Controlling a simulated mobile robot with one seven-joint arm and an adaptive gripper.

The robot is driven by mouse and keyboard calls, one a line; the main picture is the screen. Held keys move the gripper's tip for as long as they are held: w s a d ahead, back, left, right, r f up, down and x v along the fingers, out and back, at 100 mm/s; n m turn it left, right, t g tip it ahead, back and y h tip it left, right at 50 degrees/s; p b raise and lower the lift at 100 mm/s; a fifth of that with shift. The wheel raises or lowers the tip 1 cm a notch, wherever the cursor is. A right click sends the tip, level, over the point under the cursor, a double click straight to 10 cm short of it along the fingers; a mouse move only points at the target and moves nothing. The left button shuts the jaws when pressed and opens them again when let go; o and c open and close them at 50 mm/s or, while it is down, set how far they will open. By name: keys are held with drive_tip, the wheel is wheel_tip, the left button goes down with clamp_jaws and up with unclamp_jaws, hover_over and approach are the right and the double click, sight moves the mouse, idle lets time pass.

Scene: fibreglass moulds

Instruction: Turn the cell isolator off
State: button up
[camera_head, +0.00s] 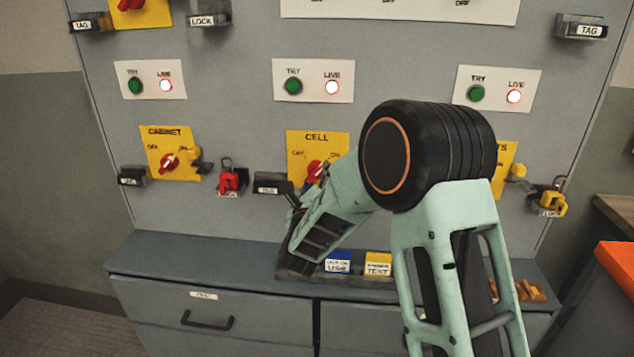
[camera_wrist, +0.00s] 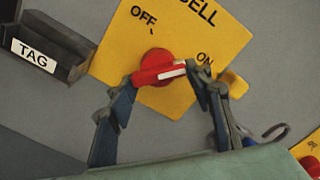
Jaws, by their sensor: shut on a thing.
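The cell isolator is a yellow CELL plate (camera_head: 317,143) with a red rotary knob (camera_head: 314,171), in the middle of the grey panel. In the wrist view the plate (camera_wrist: 178,25) shows OFF at upper left and ON at right. The knob (camera_wrist: 158,66) has a handle bar with a white mark that points right, toward ON. My gripper (camera_wrist: 168,80) is shut on the handle, one finger at each end of it. In the head view my gripper (camera_head: 300,196) is partly hidden by my arm.
A CABINET isolator (camera_head: 172,150) is on the left, and another yellow plate (camera_head: 503,160) is partly hidden on the right. A TAG holder (camera_wrist: 48,50) and a yellow tab (camera_wrist: 234,83) flank the cell plate. A red padlock (camera_head: 231,180) hangs nearby. A ledge (camera_head: 180,258) lies below.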

drive_tip(key=n+b, duration=0.7)
drive_tip(key=n, duration=0.1)
drive_tip(key=shift+r+n, duration=0.1)
drive_tip(key=shift+n, duration=0.2)
drive_tip(key=n, duration=0.1)
drive_tip(key=n+b, duration=0.1)
drive_tip(key=n, duration=0.2)
drive_tip(key=shift+r+b, duration=0.25)
drive_tip(key=shift+b, duration=0.05)
drive_tip(key=shift+r+n, duration=0.15)
drive_tip(key=shift+n, duration=2.15)
drive_tip(key=o, duration=1.2)
drive_tip(key=shift+c, duration=0.2)
